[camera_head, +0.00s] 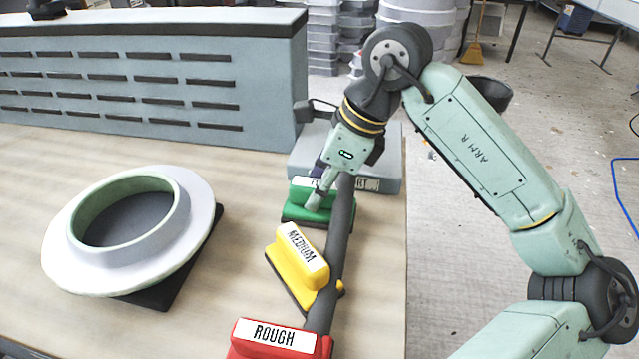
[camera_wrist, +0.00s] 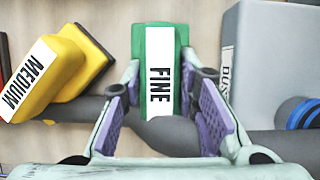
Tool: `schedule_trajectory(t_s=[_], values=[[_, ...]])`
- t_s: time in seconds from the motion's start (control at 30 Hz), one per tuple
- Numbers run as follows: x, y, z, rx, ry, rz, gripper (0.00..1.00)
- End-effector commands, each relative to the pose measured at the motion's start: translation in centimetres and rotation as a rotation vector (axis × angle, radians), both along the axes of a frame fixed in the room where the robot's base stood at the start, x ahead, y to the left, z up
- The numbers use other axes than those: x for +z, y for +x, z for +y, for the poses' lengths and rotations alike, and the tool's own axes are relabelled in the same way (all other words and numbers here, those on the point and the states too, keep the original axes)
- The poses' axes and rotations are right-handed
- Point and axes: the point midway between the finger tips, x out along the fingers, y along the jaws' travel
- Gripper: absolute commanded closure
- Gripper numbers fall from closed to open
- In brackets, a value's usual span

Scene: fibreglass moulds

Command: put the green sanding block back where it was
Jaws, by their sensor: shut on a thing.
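The green sanding block (camera_head: 303,214), labelled FINE, is at the far end of a row of blocks on the table. It also shows in the wrist view (camera_wrist: 152,42), upright between the purple finger pads. My gripper (camera_head: 322,190) reaches down from above and is shut on it. In the wrist view my gripper (camera_wrist: 172,105) has a finger on each side of the labelled handle. The block's dark base looks at or very near the table top; I cannot tell whether it touches. My fingers partly hide the block in the head view.
The yellow MEDIUM block (camera_head: 297,258) sits tilted against a dark bar (camera_head: 338,238), with the red ROUGH block (camera_head: 272,340) nearer. A grey box (camera_head: 388,170) stands behind the green block. A white ring mould (camera_head: 90,270) is at left; bare table (camera_head: 225,275) lies between.

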Motion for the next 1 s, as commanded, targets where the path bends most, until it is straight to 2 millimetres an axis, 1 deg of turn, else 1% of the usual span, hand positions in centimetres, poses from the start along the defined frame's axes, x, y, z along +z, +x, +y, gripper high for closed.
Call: schedule_trajectory(t_s=[0.23,0.37,0.4,0.67,1.0], values=[[-0.11,0.03,0.01,-0.001,0.001,-0.002,0.98],[-0.52,0.02,0.02,0.0,0.001,-0.001,0.98],[-0.37,0.02,0.02,0.0,0.0,-0.001,0.7],[-0.35,0.02,0.02,0.0,0.0,-0.001,0.53],[-0.13,0.01,0.02,0.0,0.0,-0.001,0.52]])
